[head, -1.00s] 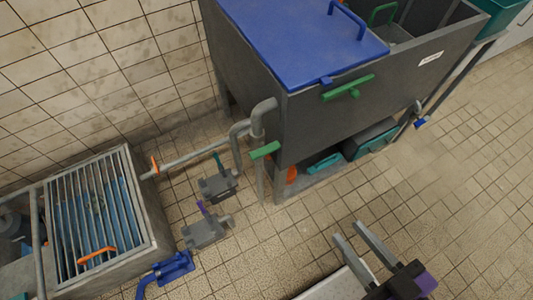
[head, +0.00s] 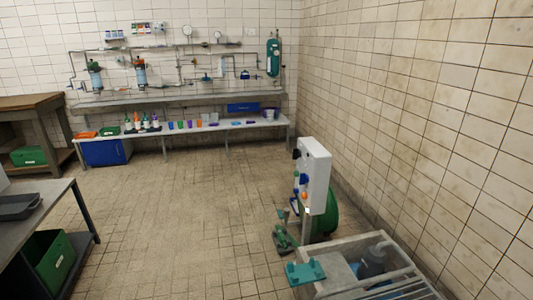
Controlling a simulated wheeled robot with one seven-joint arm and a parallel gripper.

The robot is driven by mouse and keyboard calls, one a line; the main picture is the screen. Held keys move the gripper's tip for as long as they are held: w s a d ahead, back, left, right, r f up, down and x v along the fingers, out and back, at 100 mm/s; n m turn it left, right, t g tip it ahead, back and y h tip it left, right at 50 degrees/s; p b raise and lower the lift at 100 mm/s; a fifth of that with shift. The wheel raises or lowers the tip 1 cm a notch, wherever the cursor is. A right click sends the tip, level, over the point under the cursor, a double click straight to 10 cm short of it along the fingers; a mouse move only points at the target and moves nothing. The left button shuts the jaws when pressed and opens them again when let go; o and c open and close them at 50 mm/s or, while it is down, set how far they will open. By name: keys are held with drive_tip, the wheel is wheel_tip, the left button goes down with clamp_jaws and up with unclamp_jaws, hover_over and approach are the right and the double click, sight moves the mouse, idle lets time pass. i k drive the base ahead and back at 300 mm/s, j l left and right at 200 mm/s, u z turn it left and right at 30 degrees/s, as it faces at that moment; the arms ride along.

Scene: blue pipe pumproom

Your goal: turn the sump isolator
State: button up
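A white upright box (head: 316,175) stands at the right of centre. A black knob-like part (head: 296,154) and small blue and orange parts (head: 304,195) show on its left side. I cannot tell which part, if any, is the sump isolator; no label is readable. The concrete sump (head: 338,276) with metal bars is at the bottom right, cut off by the picture edge. A grey and dark pump-like body (head: 372,262) sits inside it. My gripper is not in view.
A green rounded tank (head: 324,220) and a green fitting (head: 283,240) stand by the box. A teal part (head: 305,272) is at the sump's corner. A grey table (head: 35,215) is at left, a pipe bench (head: 200,98) at the back. The middle floor is clear.

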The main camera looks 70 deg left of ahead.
sight(296, 153)
drive_tip(key=u, duration=1.7)
drive_tip(key=i+j+z, duration=0.1)
drive_tip(key=i+j, duration=0.3)
drive_tip(key=i+j+z, duration=0.1)
drive_tip(key=i+j, duration=0.25)
drive_tip(key=i+j+z, duration=0.15)
drive_tip(key=i+j, duration=0.25)
drive_tip(key=j, duration=0.2)
drive_tip(key=i+j+z, duration=0.1)
drive_tip(key=i+j, duration=0.2)
drive_tip(key=j, duration=0.2)
drive_tip(key=i+j+z, duration=0.1)
drive_tip(key=i+j, duration=0.25)
drive_tip(key=j, duration=0.15)
drive_tip(key=i+j+z, duration=0.1)
drive_tip(key=i+j, duration=0.2)
drive_tip(key=j, duration=0.3)
drive_tip(key=i+j+z, duration=0.15)
drive_tip(key=j, duration=0.4)
drive_tip(key=i+j+z, duration=0.1)
drive_tip(key=i+j, duration=0.25)
drive_tip(key=j, duration=0.3)
